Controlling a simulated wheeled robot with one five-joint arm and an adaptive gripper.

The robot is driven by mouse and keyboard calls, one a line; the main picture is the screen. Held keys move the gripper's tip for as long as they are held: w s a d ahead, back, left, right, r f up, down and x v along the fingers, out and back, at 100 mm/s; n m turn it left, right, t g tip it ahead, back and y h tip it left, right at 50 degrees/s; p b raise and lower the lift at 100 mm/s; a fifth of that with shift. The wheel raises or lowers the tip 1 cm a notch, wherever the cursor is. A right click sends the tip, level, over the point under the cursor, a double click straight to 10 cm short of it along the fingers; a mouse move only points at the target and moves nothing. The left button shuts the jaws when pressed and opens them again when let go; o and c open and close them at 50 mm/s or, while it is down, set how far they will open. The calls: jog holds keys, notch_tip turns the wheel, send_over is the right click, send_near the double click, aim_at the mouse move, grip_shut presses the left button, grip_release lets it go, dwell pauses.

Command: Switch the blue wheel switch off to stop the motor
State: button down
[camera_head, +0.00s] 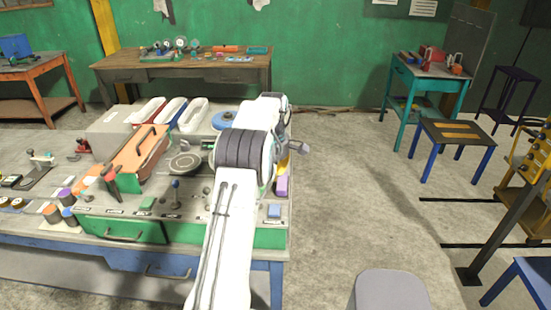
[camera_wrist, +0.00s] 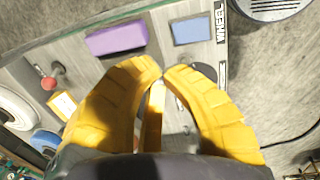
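A flat blue rectangular switch (camera_wrist: 192,31) lies on the grey panel in the wrist view, with a label reading WHEEL (camera_wrist: 220,22) beside it. A blue disc-shaped wheel (camera_head: 223,120) sits at the panel's back. My gripper (camera_wrist: 162,73) has yellow fingers with tips together, nothing visible between them, just below the blue switch in the wrist view and apart from it in the picture. In the head view my arm hides most of the gripper.
A purple block (camera_wrist: 117,38) lies left of the blue switch. A small red-knobbed lever (camera_wrist: 48,83) stands further left. The panel (camera_head: 150,205) carries other levers and buttons. A blue-legged stool (camera_head: 455,133) and teal table (camera_head: 428,72) stand right. Open floor lies between.

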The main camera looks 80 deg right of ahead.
jog(key=shift+d+r+p, duration=0.15)
jog(key=shift+d+r, duration=0.05)
jog(key=shift+r, duration=1.05)
jog(key=shift+d+r+p, duration=0.15)
jog(key=shift+r, duration=1.1)
